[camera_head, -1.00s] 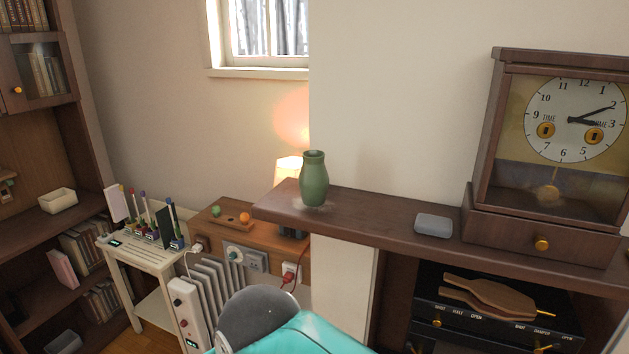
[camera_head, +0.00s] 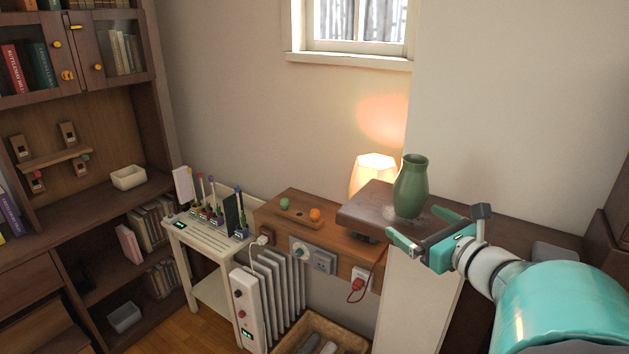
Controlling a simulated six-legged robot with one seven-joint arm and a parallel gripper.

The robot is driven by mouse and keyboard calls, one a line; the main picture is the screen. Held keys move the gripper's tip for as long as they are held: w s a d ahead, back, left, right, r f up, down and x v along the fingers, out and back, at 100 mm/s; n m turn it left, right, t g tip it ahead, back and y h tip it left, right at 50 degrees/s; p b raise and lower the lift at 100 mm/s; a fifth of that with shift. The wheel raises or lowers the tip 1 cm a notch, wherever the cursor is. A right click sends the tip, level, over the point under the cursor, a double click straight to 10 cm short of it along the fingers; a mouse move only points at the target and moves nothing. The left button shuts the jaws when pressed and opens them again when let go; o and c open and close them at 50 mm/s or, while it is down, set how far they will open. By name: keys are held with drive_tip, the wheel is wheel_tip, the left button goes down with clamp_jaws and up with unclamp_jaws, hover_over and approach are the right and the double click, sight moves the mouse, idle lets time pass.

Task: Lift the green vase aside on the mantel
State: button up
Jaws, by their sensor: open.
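The green vase (camera_head: 411,187) stands upright near the left end of the dark wooden mantel (camera_head: 367,207). A pale patch shows on the mantel around its base. My gripper (camera_head: 437,225) is open and empty, just in front of the vase and a little to its right. Its fingers appear apart from the vase, though the exact gap is hard to judge. My teal arm reaches in from the lower right and hides part of the mantel.
A grey box (camera_head: 553,252) lies on the mantel behind my arm. The clock case (camera_head: 617,215) is at the right edge. A glowing lamp (camera_head: 372,174) stands behind the mantel's left end. A wooden shelf (camera_head: 290,216) with small balls and a white radiator (camera_head: 283,285) are lower left.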

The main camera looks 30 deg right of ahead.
sight(411, 187)
drive_tip(key=d+m+h, duration=0.1)
drive_tip(key=s+d+m, duration=0.1)
drive_tip(key=d, duration=0.1)
drive_tip(key=s+d+m+h, duration=0.1)
drive_tip(key=d, duration=0.1)
drive_tip(key=shift+s+r+t+h, duration=0.25)
drive_tip(key=shift+r+t+h, duration=0.05)
drive_tip(key=shift+r, duration=0.05)
drive_tip(key=w+d, duration=0.1)
drive_tip(key=w, duration=0.8)
drive_tip(key=w+d, duration=0.1)
drive_tip(key=w, duration=0.3)
drive_tip(key=shift+w+d+r, duration=0.1)
drive_tip(key=shift+w+d, duration=0.05)
drive_tip(key=shift+d, duration=0.15)
drive_tip(key=c, duration=1.1)
drive_tip(key=shift+c, duration=1.3)
drive_tip(key=shift+r, duration=0.2)
